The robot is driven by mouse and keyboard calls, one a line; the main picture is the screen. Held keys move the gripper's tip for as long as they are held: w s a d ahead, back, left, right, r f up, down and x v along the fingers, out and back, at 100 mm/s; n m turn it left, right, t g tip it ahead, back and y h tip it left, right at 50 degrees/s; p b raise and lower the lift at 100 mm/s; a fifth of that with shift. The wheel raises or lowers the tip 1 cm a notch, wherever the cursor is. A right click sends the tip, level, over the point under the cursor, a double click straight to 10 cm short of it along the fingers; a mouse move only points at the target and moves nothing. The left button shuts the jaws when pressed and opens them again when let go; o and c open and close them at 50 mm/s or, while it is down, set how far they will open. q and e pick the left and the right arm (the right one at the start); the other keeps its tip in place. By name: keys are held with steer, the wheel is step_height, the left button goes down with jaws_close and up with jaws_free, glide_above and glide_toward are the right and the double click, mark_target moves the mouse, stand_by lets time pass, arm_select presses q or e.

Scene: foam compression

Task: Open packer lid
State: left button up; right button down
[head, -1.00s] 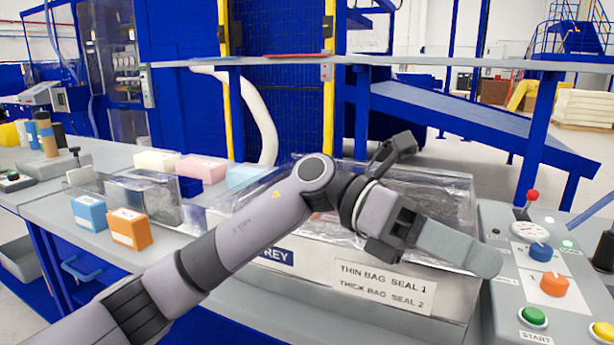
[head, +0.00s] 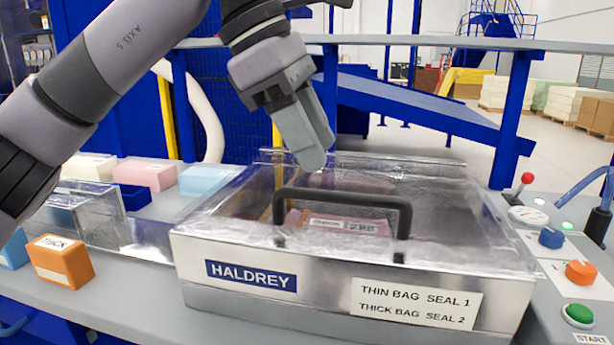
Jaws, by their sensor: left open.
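The packer (head: 237,305) stands on the bench with its HALDREY plate and a bag-seal label on the front. Its see-through lid (head: 455,215) lies down over the chamber, and looks shut. A black bar handle (head: 343,197) stands up near the lid's front. A pinkish labelled pack (head: 330,224) shows through the lid, partly hidden by the handle. My left gripper (head: 310,130) is open and empty. It is above the back part of the lid, behind the handle, with one grey finger pointing down. My right gripper is not in view.
A control panel with an orange knob (head: 580,273) and a green start button (head: 578,314) is at the right. An orange block (head: 62,262) marked THICK is on the bench at the left. Pink (head: 145,174) and light blue (head: 206,181) foam blocks lie behind.

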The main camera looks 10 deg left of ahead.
mark_target(332, 193)
arm_select(q)
steer(key=shift+y, duration=0.3)
steer(key=shift+w+a+b+x, duration=0.1)
steer(key=shift+a+b+x, duration=0.05)
steer(key=shift+x, duration=0.85)
steer(key=shift+w+a+b+x, duration=0.15)
steer(key=shift+x, duration=0.85)
steer(key=shift+w+a+b+x, duration=0.1)
steer(key=shift+b+x, duration=0.05)
steer(key=shift+x, duration=0.85)
steer(key=shift+f, duration=0.1)
jaws_close()
